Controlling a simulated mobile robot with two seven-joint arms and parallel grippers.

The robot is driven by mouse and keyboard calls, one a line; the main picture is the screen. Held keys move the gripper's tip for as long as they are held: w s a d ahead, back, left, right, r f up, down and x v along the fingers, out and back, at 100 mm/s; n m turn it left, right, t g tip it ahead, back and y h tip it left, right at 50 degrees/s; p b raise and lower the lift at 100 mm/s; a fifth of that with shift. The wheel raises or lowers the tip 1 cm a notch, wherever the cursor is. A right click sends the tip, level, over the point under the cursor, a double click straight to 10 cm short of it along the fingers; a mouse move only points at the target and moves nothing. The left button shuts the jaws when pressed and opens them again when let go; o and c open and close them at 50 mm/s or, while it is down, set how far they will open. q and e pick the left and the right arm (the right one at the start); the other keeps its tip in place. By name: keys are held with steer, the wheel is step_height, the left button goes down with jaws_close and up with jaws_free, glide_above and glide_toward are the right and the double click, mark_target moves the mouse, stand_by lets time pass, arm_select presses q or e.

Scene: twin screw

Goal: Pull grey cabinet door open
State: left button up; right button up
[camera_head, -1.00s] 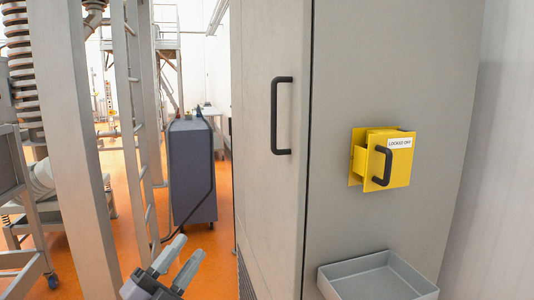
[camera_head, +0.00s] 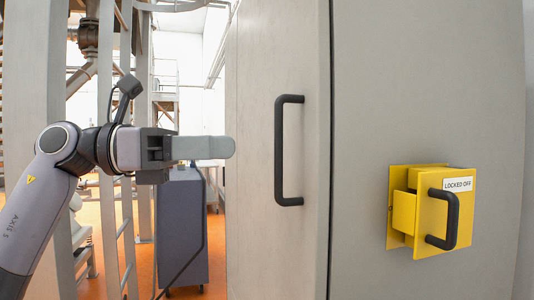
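The grey cabinet door (camera_head: 255,165) stands upright and looks shut, its right edge against the cabinet's side panel. Its black bar handle (camera_head: 280,150) is mounted vertically near that edge. My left gripper (camera_head: 232,147) comes in from the left at about handle height, with its light grey fingers pointing right. In the picture a gap lies between fingertips and handle, and they do not touch. The fingers are seen edge-on, one hiding the other, so their opening cannot be judged. Nothing shows held at the fingertips. My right gripper is not in view.
A yellow lock box (camera_head: 430,210) marked "LOCKED OFF", with a black handle, juts from the panel at right. A dark blue-grey floor unit (camera_head: 181,225) stands behind my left arm. Metal posts and a ladder are at left.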

arm_select(q)
steer(key=d+p, duration=0.1)
steer(key=d, duration=0.6)
steer(key=shift+w+r, duration=0.15)
steer(key=shift+w, duration=0.2)
jaws_close()
